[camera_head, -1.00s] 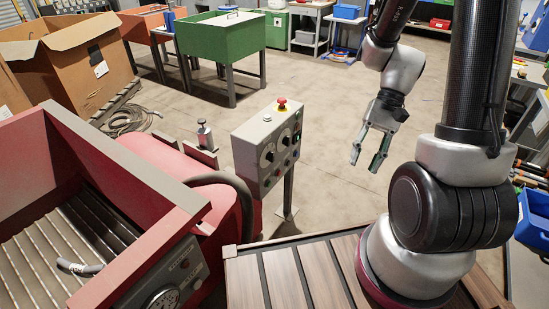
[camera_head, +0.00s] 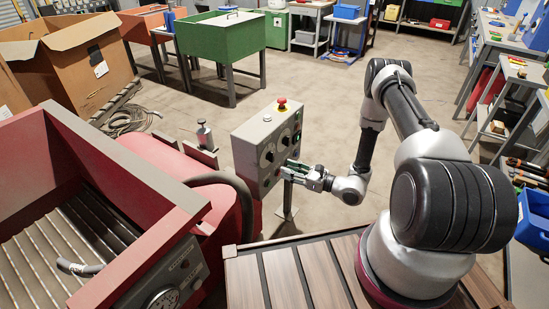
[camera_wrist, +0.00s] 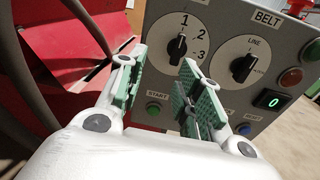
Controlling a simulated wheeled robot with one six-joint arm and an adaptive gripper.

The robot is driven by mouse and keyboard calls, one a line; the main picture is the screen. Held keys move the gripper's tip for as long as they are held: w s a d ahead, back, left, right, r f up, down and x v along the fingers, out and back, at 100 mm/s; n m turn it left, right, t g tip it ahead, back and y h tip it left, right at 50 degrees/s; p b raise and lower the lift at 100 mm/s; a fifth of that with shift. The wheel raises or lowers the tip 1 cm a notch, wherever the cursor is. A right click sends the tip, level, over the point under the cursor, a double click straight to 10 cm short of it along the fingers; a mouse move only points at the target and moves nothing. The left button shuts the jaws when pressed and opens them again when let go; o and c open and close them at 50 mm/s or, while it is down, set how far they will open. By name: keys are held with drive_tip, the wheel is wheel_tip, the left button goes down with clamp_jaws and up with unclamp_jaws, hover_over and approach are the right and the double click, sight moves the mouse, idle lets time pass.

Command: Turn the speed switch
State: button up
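The grey control box (camera_head: 262,146) stands on a post in the head view. In the wrist view its speed switch (camera_wrist: 177,48) is a black knob on a round white dial marked 1, 2, 3. The knob looks upright, its mark towards 1. My gripper (camera_head: 288,172) is in front of the box's lower right part; it also shows in the wrist view (camera_wrist: 163,72). Its green-padded fingers are apart with nothing between them. The speed switch appears beyond and slightly above the gap between the fingertips, and I see no contact with it.
A second knob (camera_wrist: 243,68), labelled BELT, sits right of the speed dial, above a display (camera_wrist: 272,99) reading 0. A green start button (camera_wrist: 153,109) is below. A red emergency button (camera_head: 281,104) tops the box. A red machine (camera_head: 150,165) stands left.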

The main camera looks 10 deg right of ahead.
sight(271, 156)
drive_tip(key=w+a+r+t, duration=0.1)
drive_tip(key=w+a, duration=0.3)
drive_tip(key=w, duration=0.3)
drive_tip(key=shift+w+a+m+t+h, duration=0.25)
drive_tip(key=shift+a+m+t+h, duration=0.05)
drive_tip(key=shift+m, duration=0.1)
drive_tip(key=shift+r, duration=0.1)
clamp_jaws()
